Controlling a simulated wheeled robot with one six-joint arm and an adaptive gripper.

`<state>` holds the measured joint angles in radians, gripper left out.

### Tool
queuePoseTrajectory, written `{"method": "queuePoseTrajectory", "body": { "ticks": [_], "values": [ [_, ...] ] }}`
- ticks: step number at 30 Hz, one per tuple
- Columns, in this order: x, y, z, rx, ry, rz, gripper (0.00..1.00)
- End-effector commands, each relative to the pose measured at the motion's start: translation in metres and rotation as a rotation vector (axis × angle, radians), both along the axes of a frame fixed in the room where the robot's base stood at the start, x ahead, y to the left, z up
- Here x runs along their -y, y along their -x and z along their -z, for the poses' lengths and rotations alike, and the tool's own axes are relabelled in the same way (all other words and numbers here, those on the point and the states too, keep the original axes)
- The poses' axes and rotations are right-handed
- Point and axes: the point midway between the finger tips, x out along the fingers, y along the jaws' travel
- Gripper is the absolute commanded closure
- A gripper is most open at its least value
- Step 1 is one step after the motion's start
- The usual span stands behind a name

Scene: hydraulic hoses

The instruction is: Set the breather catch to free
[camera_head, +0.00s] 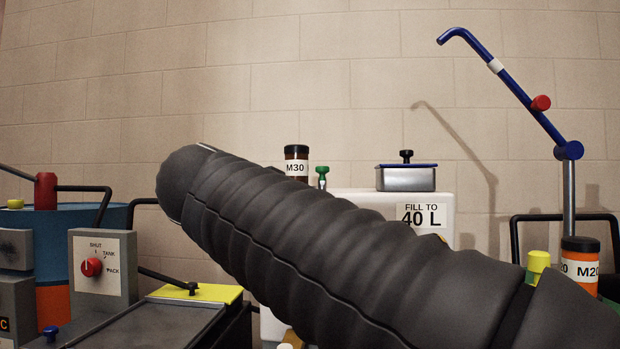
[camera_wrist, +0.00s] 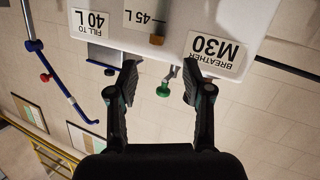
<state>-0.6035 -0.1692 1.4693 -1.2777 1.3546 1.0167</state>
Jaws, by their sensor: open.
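The white tank (camera_head: 433,208) stands behind my dark ribbed arm, which hides much of it. In the wrist view, seen upside down, the tank (camera_wrist: 262,17) bears a label reading BREATHER M30 (camera_wrist: 216,53). A green knob (camera_wrist: 163,90) on a metal stem stands out from the tank edge beside that label; a green-topped fitting (camera_head: 322,172) shows in the head view. I cannot tell which part is the catch or its setting. My gripper (camera_wrist: 159,72) is open, its fingers on either side of the green knob, apparently not touching it. The head view hides my gripper.
A metal box with a blue rim (camera_head: 406,178) is to the right. A blue jointed arm (camera_head: 515,90) rises at far right. A panel with a red knob (camera_head: 91,267) is at left.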

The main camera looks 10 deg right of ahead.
Motion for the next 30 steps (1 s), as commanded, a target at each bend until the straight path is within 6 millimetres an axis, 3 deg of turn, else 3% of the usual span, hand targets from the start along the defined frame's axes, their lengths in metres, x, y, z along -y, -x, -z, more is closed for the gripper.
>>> {"method": "queuePoseTrajectory", "body": {
  "ticks": [1,3,8,14,30],
  "values": [
    [-0.014,-0.004,-0.022,0.076,-0.003,0.012,0.50],
    [-0.025,-0.003,-0.047,0.168,-0.012,0.034,0.50],
    [-0.038,-0.001,-0.076,0.289,-0.028,0.060,0.50],
    [-0.030,-0.010,-0.082,0.309,-0.029,0.069,0.50],
    [0.031,-0.079,-0.082,0.306,-0.029,0.069,0.50]
  ]
}}
